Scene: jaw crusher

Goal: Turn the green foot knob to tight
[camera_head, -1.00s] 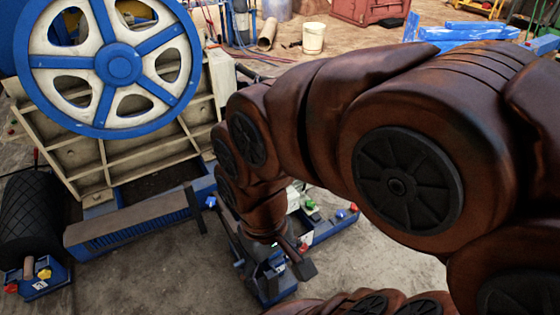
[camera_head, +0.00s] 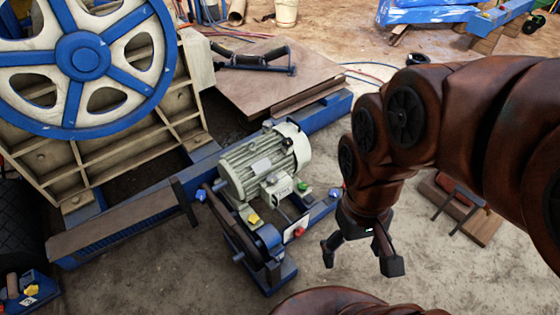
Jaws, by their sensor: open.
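The green foot knob (camera_head: 302,187) sits at the right foot of the grey-green electric motor (camera_head: 265,163), on the blue motor base. Its turn position is too small to read. My gripper (camera_head: 360,259) is open and empty, pointing down over bare floor. In the picture it is to the right of and below the green knob, apart from it. The knob is in plain view.
A yellow knob (camera_head: 253,219), blue knobs (camera_head: 201,195) and a red knob (camera_head: 299,231) are close around the motor. The blue and cream flywheel (camera_head: 91,54) stands at left. Wooden boards (camera_head: 462,212) lie right of my gripper.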

